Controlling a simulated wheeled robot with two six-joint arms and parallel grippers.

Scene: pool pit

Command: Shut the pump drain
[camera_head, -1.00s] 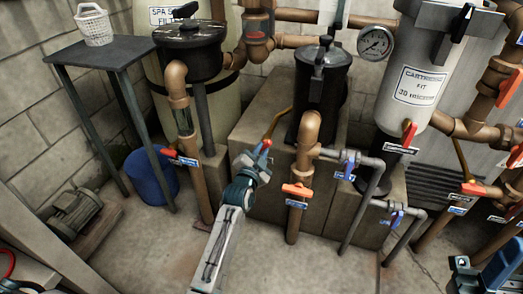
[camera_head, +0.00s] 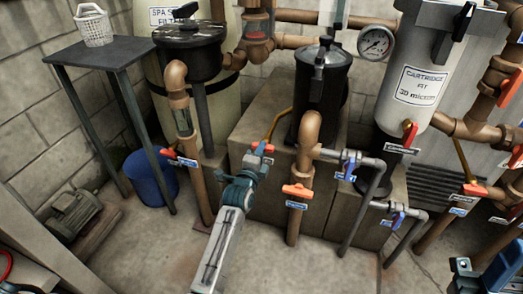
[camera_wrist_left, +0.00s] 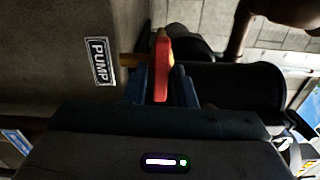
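The pump drain valve has a red handle (camera_head: 262,148) on a thin brass pipe (camera_head: 279,123) low in front of the black pump. My left gripper (camera_head: 252,162) is at this handle. In the left wrist view the red handle (camera_wrist_left: 163,65) stands between the two blue fingers (camera_wrist_left: 163,88), which look closed against its sides. It lies across the brass pipe there.
An orange-handled valve (camera_head: 297,191) on a copper pipe is close to the right of my left gripper. Blue-handled valves (camera_head: 348,163) stand further right. A red-handled valve (camera_head: 168,152) and blue bucket (camera_head: 150,177) are left.

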